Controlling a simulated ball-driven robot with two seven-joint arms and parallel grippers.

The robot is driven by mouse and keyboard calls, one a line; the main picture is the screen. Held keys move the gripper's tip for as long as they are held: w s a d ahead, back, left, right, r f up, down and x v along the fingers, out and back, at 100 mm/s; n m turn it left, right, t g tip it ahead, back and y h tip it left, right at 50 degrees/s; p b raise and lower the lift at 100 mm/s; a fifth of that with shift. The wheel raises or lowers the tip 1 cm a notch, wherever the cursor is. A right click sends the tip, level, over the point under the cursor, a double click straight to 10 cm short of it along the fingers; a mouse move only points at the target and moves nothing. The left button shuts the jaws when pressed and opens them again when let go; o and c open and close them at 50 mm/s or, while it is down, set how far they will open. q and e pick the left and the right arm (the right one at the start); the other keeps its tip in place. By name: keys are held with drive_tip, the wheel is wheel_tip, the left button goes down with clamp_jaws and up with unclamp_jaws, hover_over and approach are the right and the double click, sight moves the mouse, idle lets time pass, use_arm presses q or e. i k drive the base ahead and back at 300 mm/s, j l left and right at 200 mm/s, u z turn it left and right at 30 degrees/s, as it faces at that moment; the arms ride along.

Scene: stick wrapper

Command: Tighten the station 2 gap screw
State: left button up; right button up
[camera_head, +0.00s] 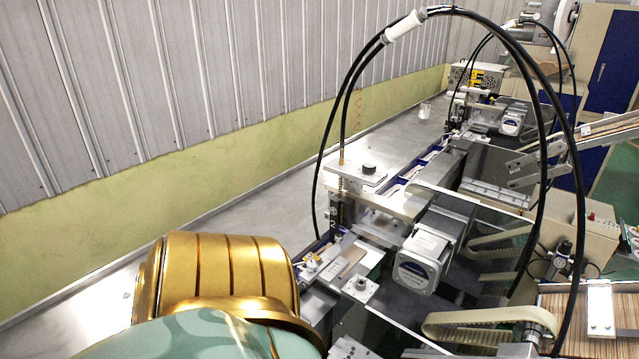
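A wrapping station (385,205) stands near the middle of the view, with a mark that looks like a 2 on its left side. A dark round knob (369,168) sits on its top plate. I cannot tell which of these, if either, is the gap screw. Neither of my grippers is in view. A gold and teal part, apparently of my own arm, fills the bottom left and hides the machine bed behind it.
Black hoses (322,165) arch over the station from its top to the lower right. A grey motor (424,262) and a belt (490,325) are at its right. A similar station (480,110) stands farther back. The metal table (290,205) is clear at the left.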

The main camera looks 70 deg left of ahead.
sight(313, 266)
drive_tip(key=u, duration=2.3)
